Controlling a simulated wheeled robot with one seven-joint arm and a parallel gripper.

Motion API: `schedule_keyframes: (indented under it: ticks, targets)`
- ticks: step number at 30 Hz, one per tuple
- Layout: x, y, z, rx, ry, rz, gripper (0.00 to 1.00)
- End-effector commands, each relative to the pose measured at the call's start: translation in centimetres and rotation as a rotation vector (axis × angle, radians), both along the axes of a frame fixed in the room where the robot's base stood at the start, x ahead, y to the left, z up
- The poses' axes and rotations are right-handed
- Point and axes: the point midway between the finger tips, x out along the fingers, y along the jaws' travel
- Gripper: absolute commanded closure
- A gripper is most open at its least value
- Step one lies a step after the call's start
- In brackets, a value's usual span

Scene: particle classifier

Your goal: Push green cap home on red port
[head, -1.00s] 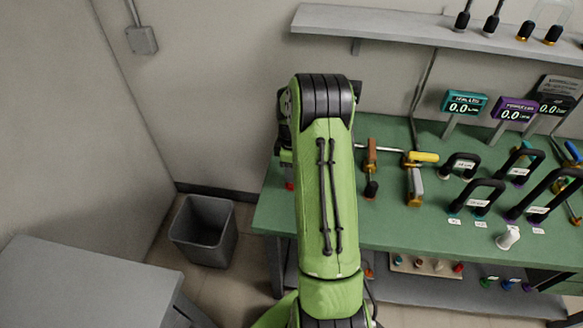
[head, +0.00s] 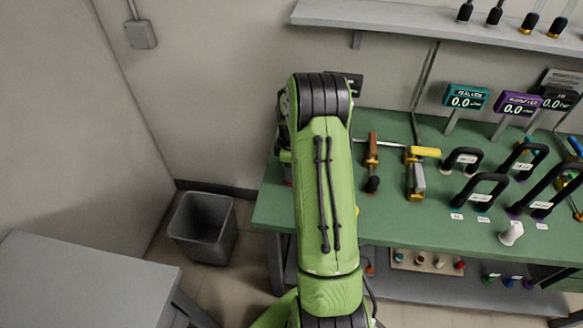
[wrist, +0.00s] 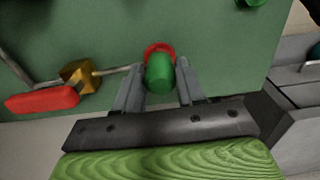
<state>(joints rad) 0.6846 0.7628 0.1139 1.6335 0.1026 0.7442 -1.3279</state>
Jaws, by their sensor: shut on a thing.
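In the wrist view, my gripper (wrist: 160,82) is shut on the green cap (wrist: 160,74), with one grey finger on each side. The red port (wrist: 158,47) shows as a red ring just beyond the cap's far end. The cap lines up with the ring and overlaps it in the picture. I cannot tell how deep the cap sits or whether a gap is left. In the head view, my green arm hides the gripper, cap and port.
A red-handled lever (wrist: 42,98) with a brass block (wrist: 80,77) lies left of my gripper. Another green piece (wrist: 250,3) is at the top edge. On the green bench (head: 395,225) stand a yellow-handled valve (head: 424,152) and several black handles. A bin (head: 203,228) stands left.

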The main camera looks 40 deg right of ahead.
Motion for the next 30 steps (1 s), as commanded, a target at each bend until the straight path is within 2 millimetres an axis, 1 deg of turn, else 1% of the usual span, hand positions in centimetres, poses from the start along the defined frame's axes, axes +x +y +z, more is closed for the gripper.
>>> schedule_keyframes:
  ticks: [1,2,7,14,17,20,30]
  targets:
    - [0.0,0.0,-0.3,0.001,0.002,0.0,0.9]
    - [0.0,0.0,-0.3,0.001,0.002,0.0,0.58]
    - [0.0,0.0,-0.2,0.001,0.001,0.0,0.32]
    - [0.0,0.0,-0.1,0.001,0.001,0.0,0.31]
    - [0.0,0.0,0.4,-0.001,-0.001,0.0,0.31]
    - [0.0,-0.1,2.2,-0.003,-0.002,0.0,0.31]
    - [0.0,0.0,11.9,-0.003,-0.003,0.001,0.31]
